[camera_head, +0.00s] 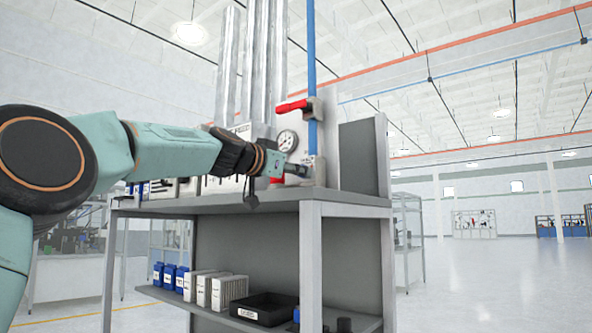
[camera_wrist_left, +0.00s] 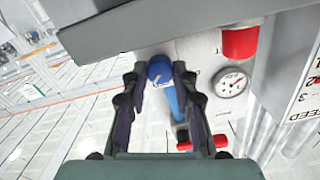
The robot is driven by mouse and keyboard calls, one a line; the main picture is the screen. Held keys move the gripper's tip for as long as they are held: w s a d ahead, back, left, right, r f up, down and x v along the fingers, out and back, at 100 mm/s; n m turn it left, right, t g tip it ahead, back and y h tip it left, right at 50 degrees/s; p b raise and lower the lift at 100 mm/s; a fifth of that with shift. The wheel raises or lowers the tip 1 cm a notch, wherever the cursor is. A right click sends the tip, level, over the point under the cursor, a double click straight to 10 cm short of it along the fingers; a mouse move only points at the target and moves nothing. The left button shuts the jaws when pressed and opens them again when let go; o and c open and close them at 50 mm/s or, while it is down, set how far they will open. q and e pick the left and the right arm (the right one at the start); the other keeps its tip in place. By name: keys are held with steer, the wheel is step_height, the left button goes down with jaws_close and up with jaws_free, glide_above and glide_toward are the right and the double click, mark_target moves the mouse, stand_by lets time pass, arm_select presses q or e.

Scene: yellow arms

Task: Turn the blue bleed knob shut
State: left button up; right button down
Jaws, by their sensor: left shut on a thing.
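The blue bleed knob (camera_wrist_left: 160,70) shows round and blue in the left wrist view, between the two dark fingers of my left gripper (camera_wrist_left: 161,77). The fingers are shut on it, one on each side. In the head view my left gripper (camera_head: 301,170) reaches in from the left to the foot of the blue pipe (camera_head: 311,60), just above the bench top. The knob cannot be made out there, as the gripper covers that spot. How far the knob is turned cannot be told. My right gripper is not in view.
A red lever (camera_head: 291,106) sits on the blue pipe above my gripper. A pressure gauge (camera_head: 287,140) and a red knob (camera_wrist_left: 240,40) are close beside it. The bench (camera_head: 345,198) carries a panel; boxes and a black bin (camera_head: 265,308) stand on its lower shelf. The floor at right is clear.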

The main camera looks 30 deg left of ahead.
arm_select(q)
jaws_close()
steer(key=shift+r, duration=0.1)
steer(key=n, duration=0.4)
steer(key=shift+n, duration=0.3)
steer(key=n+p, duration=0.1)
steer(key=n, duration=0.2)
steer(key=shift+r+n, duration=0.1)
steer(key=shift+n, duration=0.2)
steer(key=n+p, duration=0.1)
steer(key=n, duration=0.3)
steer(key=shift+n, duration=0.3)
steer(key=shift+n+p, duration=0.85)
steer(key=shift+n, duration=1.65)
